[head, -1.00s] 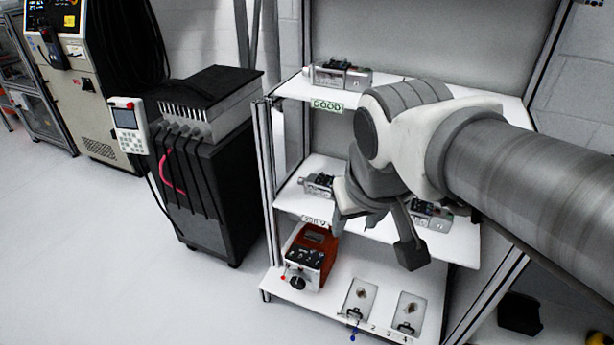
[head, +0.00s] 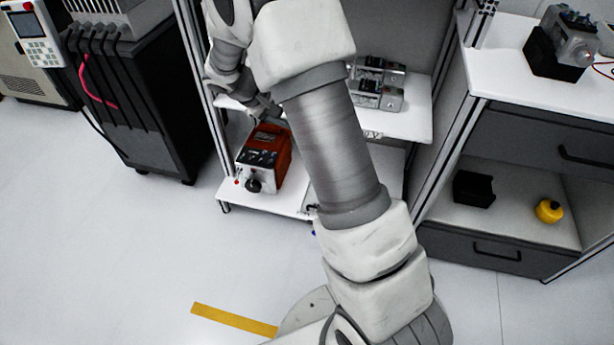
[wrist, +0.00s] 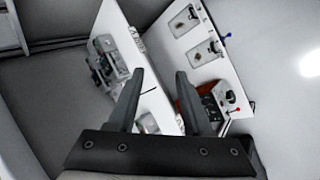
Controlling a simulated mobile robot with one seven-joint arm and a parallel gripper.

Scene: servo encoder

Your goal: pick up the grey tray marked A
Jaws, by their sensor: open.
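No grey tray with a readable A shows in either view. My gripper (wrist: 160,82) is open and empty in the wrist view, its two fingers apart in front of the shelves. In the head view my gripper (head: 262,106) is small and partly hidden, just above the red box on the low shelf. Two small grey plates, one upper (wrist: 184,20) and one lower (wrist: 205,54), lie on the white low shelf in the wrist view. Their marks are too small to read. My arm hides most of that shelf in the head view.
A red control box (head: 264,156) with knobs stands on the low shelf. Grey metal devices (head: 377,84) sit on the middle shelf. A black cabinet (head: 135,90) stands left. A drawer bench (head: 520,130) at right holds a black block (head: 473,189) and a yellow object (head: 549,210). The left floor is clear.

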